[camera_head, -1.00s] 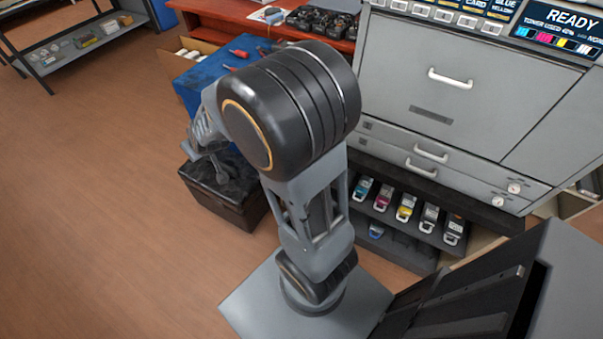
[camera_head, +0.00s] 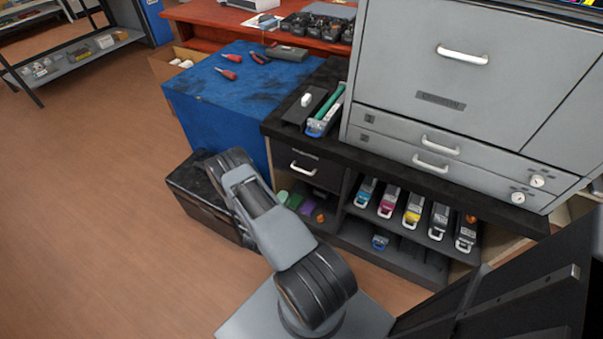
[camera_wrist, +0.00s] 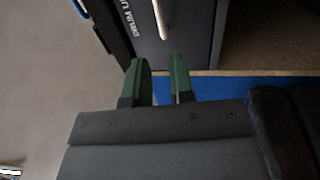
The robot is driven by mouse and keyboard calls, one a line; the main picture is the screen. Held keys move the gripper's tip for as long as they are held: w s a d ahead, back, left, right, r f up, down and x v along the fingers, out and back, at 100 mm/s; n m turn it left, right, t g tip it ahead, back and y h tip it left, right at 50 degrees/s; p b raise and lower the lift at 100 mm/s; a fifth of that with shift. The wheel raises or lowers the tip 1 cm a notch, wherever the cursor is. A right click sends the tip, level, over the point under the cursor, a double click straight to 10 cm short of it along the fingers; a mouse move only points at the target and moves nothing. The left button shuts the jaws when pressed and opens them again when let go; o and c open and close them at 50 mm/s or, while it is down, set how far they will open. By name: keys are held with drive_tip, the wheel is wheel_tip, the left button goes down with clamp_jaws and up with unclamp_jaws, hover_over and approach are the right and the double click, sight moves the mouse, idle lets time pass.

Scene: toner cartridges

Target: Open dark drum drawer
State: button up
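In the head view my gripper cannot be made out behind my arm.
A black box (camera_head: 206,205) stands on the floor beside my arm. A blue table (camera_head: 240,85) with red-handled tools is behind it. Colored cartridges (camera_head: 412,211) stand on an open shelf to the right, below a grey printer (camera_head: 400,65). The floor at left is clear.

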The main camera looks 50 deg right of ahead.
sight(301, 170)
drive_tip(key=x, duration=1.3)
drive_tip(key=shift+s+d, duration=0.1)
drive_tip(key=shift+d, duration=0.1)
drive_tip(key=shift+c, duration=0.4)
clamp_jaws()
